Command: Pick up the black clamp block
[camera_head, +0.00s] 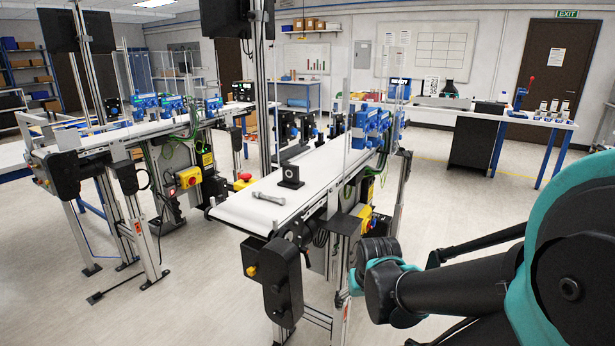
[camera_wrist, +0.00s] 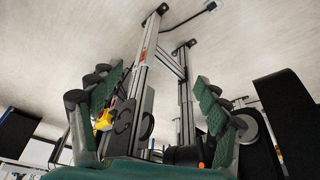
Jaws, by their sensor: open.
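The black clamp block (camera_head: 291,176) stands on the white belt of the near conveyor (camera_head: 250,207) in the head view. It has a square base and an upright part with a round hole. A grey metal wrench-like part (camera_head: 268,198) lies on the belt just in front of it, to the left. My gripper (camera_wrist: 160,115) shows in the wrist view with its two green-padded fingers wide apart and nothing between them. The block is not visible in the wrist view. In the head view my arm is at the lower right, beside the conveyor and apart from the block; the fingers are not clear there.
A red and yellow emergency stop (camera_head: 243,181) stands at the near conveyor's left side. Clear guard panels and blue units rise farther along the belt. A second conveyor (camera_head: 120,135) stands to the left. The floor between the two conveyors is open.

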